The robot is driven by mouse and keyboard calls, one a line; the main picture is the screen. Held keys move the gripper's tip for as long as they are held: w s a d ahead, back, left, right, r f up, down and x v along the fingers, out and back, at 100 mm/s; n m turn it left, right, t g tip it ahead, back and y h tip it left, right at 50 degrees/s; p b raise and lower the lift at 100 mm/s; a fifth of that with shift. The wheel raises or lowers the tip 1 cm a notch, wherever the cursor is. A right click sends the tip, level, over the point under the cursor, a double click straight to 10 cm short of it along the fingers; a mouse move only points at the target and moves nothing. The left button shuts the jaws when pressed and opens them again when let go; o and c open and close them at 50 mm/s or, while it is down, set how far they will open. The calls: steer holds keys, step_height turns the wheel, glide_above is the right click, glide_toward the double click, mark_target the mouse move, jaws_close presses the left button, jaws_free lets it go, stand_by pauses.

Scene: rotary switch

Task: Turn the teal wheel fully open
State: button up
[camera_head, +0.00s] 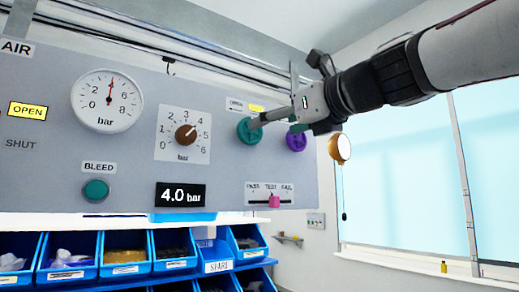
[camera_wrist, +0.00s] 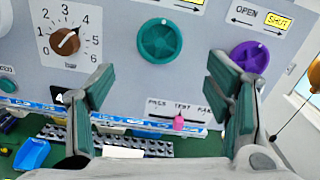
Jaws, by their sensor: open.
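The teal wheel (camera_head: 246,134) is on the grey panel, left of a purple wheel (camera_head: 296,141). In the wrist view the teal wheel (camera_wrist: 159,41) is whole, with a small white mark near its top. My gripper (camera_head: 274,103) is open and empty in front of the panel. In the head view one finger overlaps the wheel's right edge. In the wrist view the fingers (camera_wrist: 160,88) are spread wide, below the wheel and to either side; I see no contact.
The purple wheel's label has SHUT (camera_wrist: 277,21) in yellow. Left are a brown pressure knob (camera_head: 185,134), a gauge (camera_head: 107,101) and a BLEED button (camera_head: 96,190). Below are a pink slider (camera_head: 274,202) and blue bins (camera_head: 125,270). An orange round object (camera_head: 340,148) hangs at right.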

mark_target(252, 133)
steer(key=p+x, duration=0.1)
steer(key=x, duration=0.6)
steer(key=shift+w+a, duration=0.1)
steer(key=shift+a, duration=0.05)
steer(key=c, duration=1.1)
